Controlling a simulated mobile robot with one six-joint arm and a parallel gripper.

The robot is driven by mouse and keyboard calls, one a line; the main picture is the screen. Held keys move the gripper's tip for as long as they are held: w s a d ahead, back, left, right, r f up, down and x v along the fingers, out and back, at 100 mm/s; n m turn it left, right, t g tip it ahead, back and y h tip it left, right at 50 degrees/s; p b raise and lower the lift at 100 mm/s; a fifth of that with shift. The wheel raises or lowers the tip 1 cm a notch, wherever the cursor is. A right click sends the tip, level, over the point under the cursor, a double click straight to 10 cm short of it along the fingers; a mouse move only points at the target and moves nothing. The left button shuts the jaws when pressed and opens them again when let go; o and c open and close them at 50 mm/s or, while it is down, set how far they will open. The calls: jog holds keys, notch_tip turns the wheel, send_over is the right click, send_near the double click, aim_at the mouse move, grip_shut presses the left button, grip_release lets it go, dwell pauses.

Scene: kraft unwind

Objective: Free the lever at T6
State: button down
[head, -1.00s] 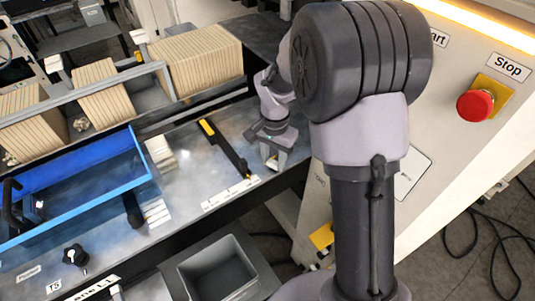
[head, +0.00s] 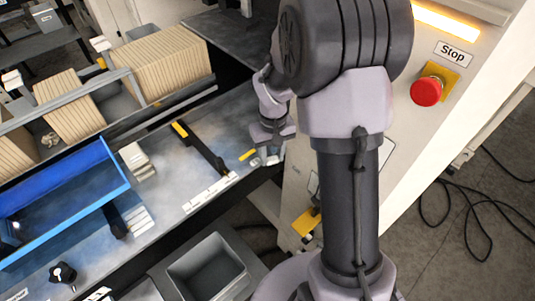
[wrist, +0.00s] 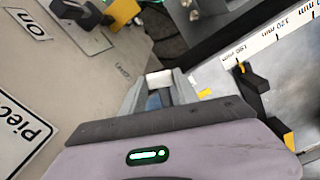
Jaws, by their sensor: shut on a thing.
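My gripper (head: 268,160) is low at the right end of the grey bench, beside the slanted machine panel. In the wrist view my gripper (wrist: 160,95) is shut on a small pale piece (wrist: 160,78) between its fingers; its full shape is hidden. A black bar with a yellow end (head: 203,150) lies on the bench to the left of the gripper, apart from it. Part of a black and yellow fitting (wrist: 255,95) shows in the wrist view. A short yellow strip (head: 247,155) lies just left of the fingers. I cannot read a T6 label or tell which part is its lever.
A blue tray (head: 118,190) and a black knob (head: 62,273) are on the left of the bench. A grey bin (head: 207,268) stands below the front edge. The panel with the red stop button (head: 427,91) rises on the right.

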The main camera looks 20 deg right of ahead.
jog(key=shift+w+d+r, duration=0.1)
jog(key=shift+d, duration=0.15)
dwell(0.3)
jog(key=c, duration=0.9)
grip_release()
notch_tip(320, 180, up, 17)
jog(key=p, duration=0.4)
jog(key=shift+r, duration=0.15)
